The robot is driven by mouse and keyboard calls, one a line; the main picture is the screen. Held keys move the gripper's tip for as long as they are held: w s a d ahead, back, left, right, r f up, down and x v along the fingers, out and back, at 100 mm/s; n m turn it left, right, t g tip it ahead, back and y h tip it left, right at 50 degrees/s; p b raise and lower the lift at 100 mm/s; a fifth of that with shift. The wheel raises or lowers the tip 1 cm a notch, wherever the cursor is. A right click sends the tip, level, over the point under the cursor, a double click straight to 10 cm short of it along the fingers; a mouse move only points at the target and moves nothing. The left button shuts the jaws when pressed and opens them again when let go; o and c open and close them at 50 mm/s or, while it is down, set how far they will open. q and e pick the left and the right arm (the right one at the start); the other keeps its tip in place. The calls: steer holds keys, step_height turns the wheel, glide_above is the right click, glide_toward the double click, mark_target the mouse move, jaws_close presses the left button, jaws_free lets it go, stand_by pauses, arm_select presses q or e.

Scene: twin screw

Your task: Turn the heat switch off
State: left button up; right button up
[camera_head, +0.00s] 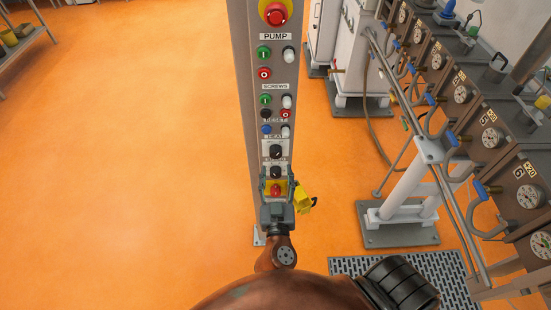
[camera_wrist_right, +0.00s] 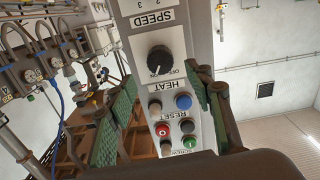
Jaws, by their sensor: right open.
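The heat switch is a black rotary knob (camera_wrist_right: 160,60) on the grey control panel (camera_wrist_right: 190,15), between the HEAT and SPEED labels, which appear upside down in the wrist view. "OFF" is printed beside it. A small pale mark shows on its lower edge; its exact setting is unclear. In the head view the knob (camera_head: 276,151) sits below the HEAT label. My right gripper (camera_head: 277,190) is open and empty, low in front of the panel. Its green-padded fingers (camera_wrist_right: 160,108) show on either side of the panel in the wrist view, apart from the knob. My left gripper is not in view.
A second black knob (camera_head: 276,172) sits under the heat knob, with a red button on yellow (camera_head: 275,189) below it. Several buttons and a red emergency stop (camera_head: 275,12) are above. A yellow part (camera_head: 304,198) sticks out right.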

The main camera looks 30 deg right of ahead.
mark_target(276, 156)
steer(key=x, duration=0.6)
steer(key=shift+w+p, duration=0.2)
steer(key=shift+p, duration=0.2)
steer(key=shift+c, duration=0.7)
steer(key=c, duration=1)
